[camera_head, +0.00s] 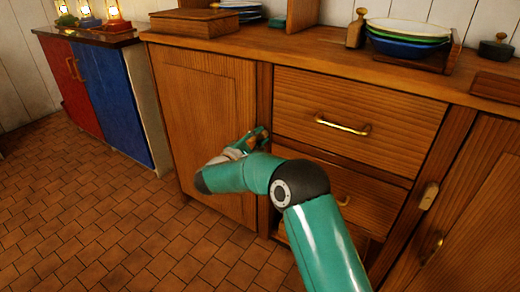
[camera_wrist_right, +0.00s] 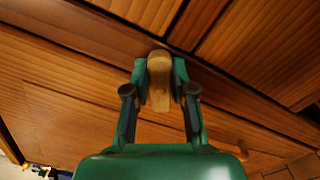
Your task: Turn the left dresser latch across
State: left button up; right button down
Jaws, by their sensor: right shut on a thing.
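The wooden dresser (camera_head: 290,56) has a left door (camera_head: 200,90) that looks shut. The left latch (camera_wrist_right: 159,82) is a small light-brown bar with a rounded end, seen in the right wrist view. My right gripper (camera_wrist_right: 160,75) is shut on it, one green finger on each side. In the head view my right gripper (camera_head: 258,138) is at the post beside the left door, and my own wrist and fingers mostly hide the latch. I cannot tell exactly how far the latch is turned. My left gripper is not in view.
Drawers with brass handles (camera_head: 343,126) lie right of the gripper. The right latch (camera_head: 428,195) is on the right post. Stacked bowls (camera_head: 408,40), a wooden box (camera_head: 206,22) and a bottle (camera_head: 356,30) stand on top. A red and blue cabinet (camera_head: 110,95) stands left; the tiled floor is clear.

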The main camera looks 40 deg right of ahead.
pick_arm(q)
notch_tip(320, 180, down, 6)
jog(key=b, duration=0.5)
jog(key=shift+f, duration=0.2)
pick_arm(e)
jog(key=shift+a+f+m, duration=0.1)
jog(key=shift+f+m, duration=0.15)
jog(key=shift+m, duration=0.7)
jog(key=shift+a+f+m, duration=0.1)
jog(key=shift+f+m, duration=0.15)
jog(key=shift+m, duration=0.75)
jog(key=shift+a+f+m, duration=0.1)
jog(key=shift+f+m, duration=0.15)
jog(key=shift+m, duration=0.7)
jog(key=c, duration=1.1)
grip_release()
jog(key=shift+o, duration=0.7)
jog(key=shift+s+d+r, duration=0.1)
jog(key=shift+d+r, duration=0.05)
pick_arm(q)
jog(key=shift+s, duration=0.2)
pick_arm(e)
jog(key=v, duration=1.2)
